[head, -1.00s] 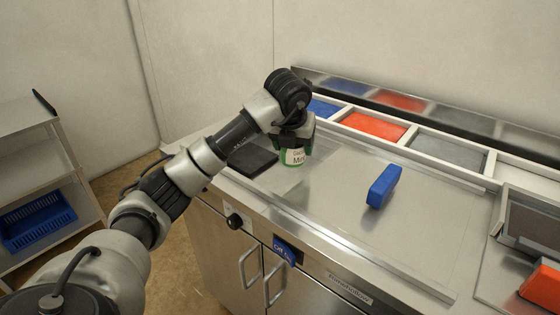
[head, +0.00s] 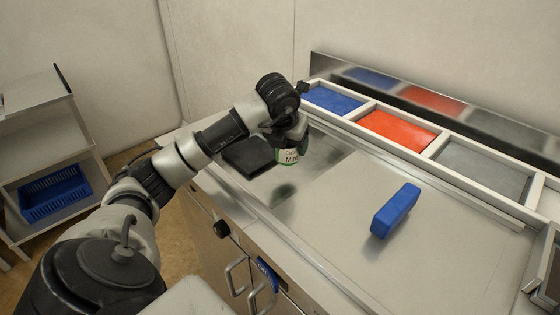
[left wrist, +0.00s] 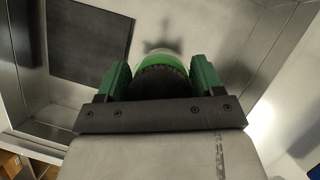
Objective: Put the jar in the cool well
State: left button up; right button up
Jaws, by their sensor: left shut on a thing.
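A jar (head: 290,156) with a white and green label is held upright in my left gripper (head: 290,138). In the left wrist view, the green fingers of my left gripper (left wrist: 160,78) are shut around the jar (left wrist: 160,58), whose dark lid faces the camera. The jar appears to hang above the steel worktop, with a dark blurred reflection below it. A row of coloured wells runs along the back: a blue well (head: 332,99), a red well (head: 397,131) and a grey well (head: 483,167). Which one is the cool well is not labelled. My right gripper is not in view.
A dark square pad (head: 246,156) lies on the worktop left of the jar. A blue block (head: 396,210) sits on the worktop (head: 340,225) to the right. A shelf with a blue basket (head: 55,192) stands at the left. The worktop between jar and block is clear.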

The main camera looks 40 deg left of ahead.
aim_at(280, 159)
pick_arm(q)
jog(key=shift+s+a+f, duration=0.65)
jog(key=shift+s+a, duration=0.05)
jog(key=shift+a, duration=0.1)
notch_tip(280, 159, down, 3)
jog(key=shift+f, duration=0.4)
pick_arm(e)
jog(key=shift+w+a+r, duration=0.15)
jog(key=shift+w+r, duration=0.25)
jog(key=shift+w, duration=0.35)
pick_arm(q)
jog(key=o, duration=1.1)
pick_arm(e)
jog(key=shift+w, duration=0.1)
